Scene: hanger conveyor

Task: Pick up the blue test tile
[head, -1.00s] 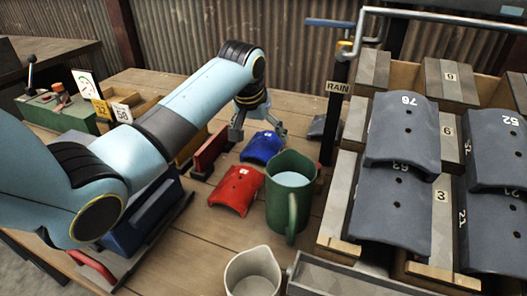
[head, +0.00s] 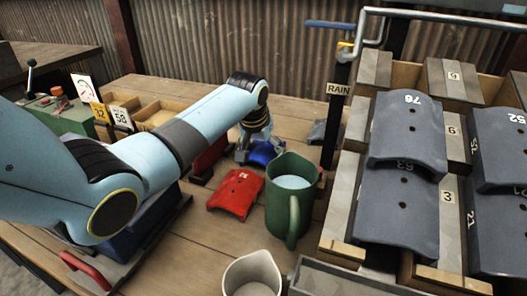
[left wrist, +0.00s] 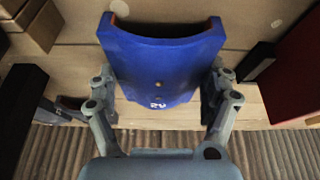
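The blue test tile (head: 263,157) lies on the wooden table behind the red tile, partly hidden by my left gripper (head: 260,150). In the left wrist view the curved blue tile (left wrist: 160,62) shows large, with a small hole and a white marking near its lower edge. My left gripper (left wrist: 161,82) is open around it, one finger at each side edge. The fingers are very close to the edges; I cannot tell if they touch. The tile appears to rest on the table. My right gripper is not in view.
A red tile (head: 235,193) lies in front of the blue one. A green jug (head: 285,222) with pale liquid stands close at its right. A pale pitcher (head: 252,274) stands at the front. A dark red block (head: 209,158) is at the left. Grey tiles (head: 398,215) cover the rack at right.

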